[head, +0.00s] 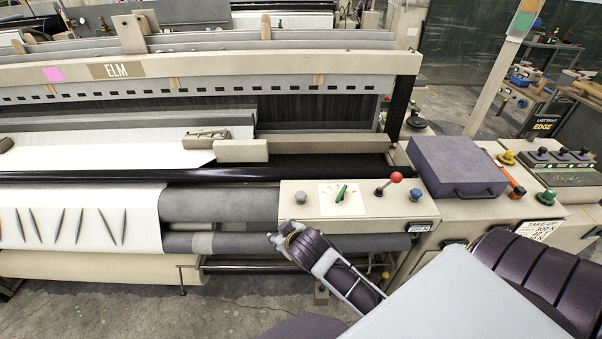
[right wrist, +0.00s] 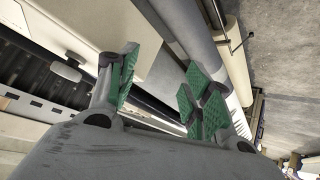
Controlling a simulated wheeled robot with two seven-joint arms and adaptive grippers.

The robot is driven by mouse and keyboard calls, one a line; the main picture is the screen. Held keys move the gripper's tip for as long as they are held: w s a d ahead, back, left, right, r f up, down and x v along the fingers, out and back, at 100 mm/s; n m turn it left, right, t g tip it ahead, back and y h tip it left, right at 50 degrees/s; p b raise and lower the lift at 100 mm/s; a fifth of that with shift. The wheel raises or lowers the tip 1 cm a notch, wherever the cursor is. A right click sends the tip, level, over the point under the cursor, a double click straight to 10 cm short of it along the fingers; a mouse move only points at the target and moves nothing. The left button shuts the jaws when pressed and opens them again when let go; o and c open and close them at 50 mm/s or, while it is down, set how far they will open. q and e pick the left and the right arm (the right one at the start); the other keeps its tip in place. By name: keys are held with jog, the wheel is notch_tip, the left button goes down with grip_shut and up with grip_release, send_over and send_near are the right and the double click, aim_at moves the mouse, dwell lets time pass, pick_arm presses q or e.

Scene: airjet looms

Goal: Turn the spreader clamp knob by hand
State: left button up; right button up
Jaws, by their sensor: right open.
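No knob in view is labelled as the spreader clamp knob, so I cannot tell which it is. My right gripper (head: 289,231) is at the box's lower left corner, by the blue-grey knob. In the right wrist view its green-padded fingers (right wrist: 160,90) are apart, with no object held between them. My left gripper is out of view.
A purple lidded case (head: 456,164) sits right of the control box. A yellow knob (head: 506,158) and an orange handle (head: 512,184) stand beyond it. White fabric (head: 80,220) and grey rollers (head: 219,204) fill the left front. The concrete floor (head: 120,308) in front is clear.

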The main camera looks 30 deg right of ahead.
jog(key=w+a+r+n+t+y, duration=0.1)
jog(key=w+a+r+t, duration=0.25)
jog(key=r, duration=0.25)
jog(key=w+a+r+n+t+y, duration=0.2)
jog(key=w+r+t, duration=0.1)
jog(key=w+r, duration=0.3)
jog(key=w+a+r+n+t+y, duration=0.1)
jog(key=w+a+r+t, duration=0.15)
jog(key=r, duration=0.45)
jog(key=s+a+r+n+g+y, duration=0.25)
jog(key=a+n+g+y, duration=0.25)
jog(key=a+n+y, duration=0.3)
jog(key=s+a+r+n+g+y, duration=0.2)
jog(key=a+r+n+g+y, duration=0.2)
jog(key=a+n+y, duration=0.45)
jog(key=d+f+n+g+h, duration=0.75)
jog(key=d+f+h, duration=0.35)
jog(key=d+f, duration=0.2)
jog(key=d+m+h, duration=0.1)
jog(key=d+h, duration=0.1)
jog(key=d, duration=0.5)
jog(key=d+m+g+h, duration=0.1)
jog(key=d+m+h, duration=0.1)
jog(key=d, duration=0.6)
jog(key=w+d+m+h, duration=0.1)
jog(key=d+h, duration=0.3)
jog(key=d, duration=0.4)
jog(key=shift+w+d+m+g+h, duration=0.1)
jog(key=shift+d+m+g+h, duration=0.15)
jog(key=shift+m+g, duration=0.15)
